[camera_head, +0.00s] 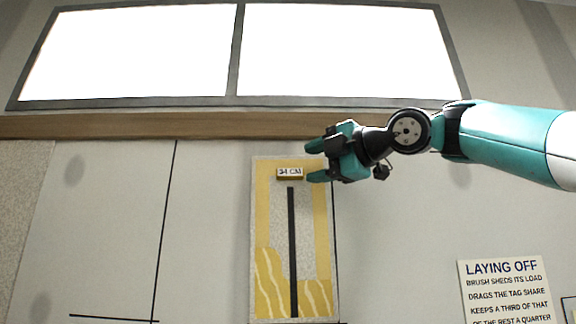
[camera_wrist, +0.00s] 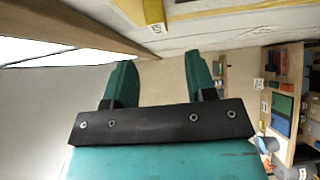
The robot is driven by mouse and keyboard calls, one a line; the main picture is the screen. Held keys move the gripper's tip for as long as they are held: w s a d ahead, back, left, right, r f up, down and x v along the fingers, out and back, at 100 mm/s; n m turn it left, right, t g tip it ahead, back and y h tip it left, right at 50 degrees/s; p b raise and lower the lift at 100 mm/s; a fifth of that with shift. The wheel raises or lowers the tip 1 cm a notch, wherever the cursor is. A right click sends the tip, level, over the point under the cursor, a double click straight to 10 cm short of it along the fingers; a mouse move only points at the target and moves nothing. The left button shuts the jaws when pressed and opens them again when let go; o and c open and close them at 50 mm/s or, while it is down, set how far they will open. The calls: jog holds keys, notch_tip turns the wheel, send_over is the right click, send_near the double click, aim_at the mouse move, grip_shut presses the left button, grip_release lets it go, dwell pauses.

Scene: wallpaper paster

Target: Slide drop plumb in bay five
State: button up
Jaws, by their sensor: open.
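A small brass block with a white label reading about "24 CM" (camera_head: 290,173) sits at the top of a black vertical slot (camera_head: 292,250) on a yellow-and-grey panel (camera_head: 262,215) on the wall. I cannot tell whether this block is the plumb, and no bay number is readable. My gripper (camera_head: 313,161) is open and empty, just right of the block and slightly above it. In the wrist view the two teal fingers (camera_wrist: 160,65) are apart. A yellow piece with a small white label (camera_wrist: 155,14) shows beyond and above them.
A wooden rail (camera_head: 200,125) runs under bright windows (camera_head: 130,50) above the panel. Black lines (camera_head: 166,230) mark the pale wall at left. A "LAYING OFF" notice (camera_head: 505,290) hangs lower right. Shelves with coloured boxes (camera_wrist: 281,104) stand right in the wrist view.

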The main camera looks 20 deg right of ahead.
aim_at(285, 172)
jog(key=p+x, duration=0.2)
jog(key=x, duration=0.4)
jog(key=shift+w+a+r, duration=0.1)
jog(key=shift+r, duration=0.05)
jog(key=shift+w+a+p, duration=0.3)
jog(key=shift+w+p, duration=0.1)
jog(key=shift+w, duration=0.25)
jog(key=shift+c, duration=0.2)
grip_shut()
